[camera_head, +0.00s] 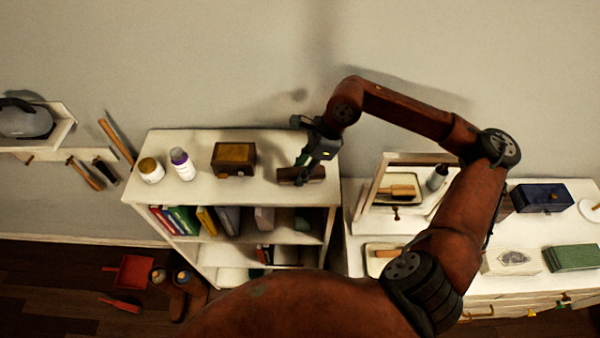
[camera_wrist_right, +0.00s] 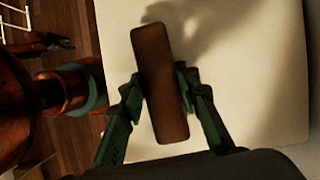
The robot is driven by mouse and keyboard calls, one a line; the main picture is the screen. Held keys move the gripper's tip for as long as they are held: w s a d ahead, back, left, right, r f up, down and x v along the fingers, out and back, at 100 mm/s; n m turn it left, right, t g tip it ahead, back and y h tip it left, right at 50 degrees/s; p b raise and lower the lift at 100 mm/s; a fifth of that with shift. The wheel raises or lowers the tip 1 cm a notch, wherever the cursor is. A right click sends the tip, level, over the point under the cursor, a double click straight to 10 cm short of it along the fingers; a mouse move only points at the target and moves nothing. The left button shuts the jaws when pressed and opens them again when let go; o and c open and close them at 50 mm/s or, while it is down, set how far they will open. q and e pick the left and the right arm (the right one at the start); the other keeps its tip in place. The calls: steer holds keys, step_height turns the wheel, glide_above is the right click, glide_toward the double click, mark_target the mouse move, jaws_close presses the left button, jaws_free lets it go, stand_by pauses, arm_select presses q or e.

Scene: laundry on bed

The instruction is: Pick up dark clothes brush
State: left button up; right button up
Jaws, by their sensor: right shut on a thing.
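The dark clothes brush (camera_head: 288,174) lies at the right end of the top of the white shelf unit (camera_head: 200,200). In the right wrist view the brush (camera_wrist_right: 158,65) is a long brown block with rounded corners. My right gripper (camera_head: 307,178) reaches down over it. In the right wrist view the gripper's two fingers (camera_wrist_right: 162,90) press on its long sides, shut around its middle. I cannot tell whether the brush touches the shelf top.
A brown box (camera_head: 234,158), a white bottle with a purple cap (camera_head: 182,163) and a jar (camera_head: 150,170) stand left of the brush. A dresser with a mirror (camera_head: 420,190) stands to the right.

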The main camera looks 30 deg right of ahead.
mark_target(297, 172)
steer(key=shift+r, duration=0.1)
steer(key=shift+r, duration=0.2)
steer(key=r, duration=0.3)
steer(key=shift+s+d+r+b, duration=0.1)
steer(key=shift+s+b, duration=0.15)
steer(key=shift+b, duration=0.05)
steer(key=s+d+r+b, duration=0.2)
steer(key=s+r+b, duration=0.3)
steer(key=s+r, duration=0.4)
steer(key=shift+s+d, duration=0.25)
steer(key=shift+s, duration=1.9)
steer(key=shift+r, duration=0.1)
steer(key=o, duration=0.6)
steer(key=c, duration=0.4)
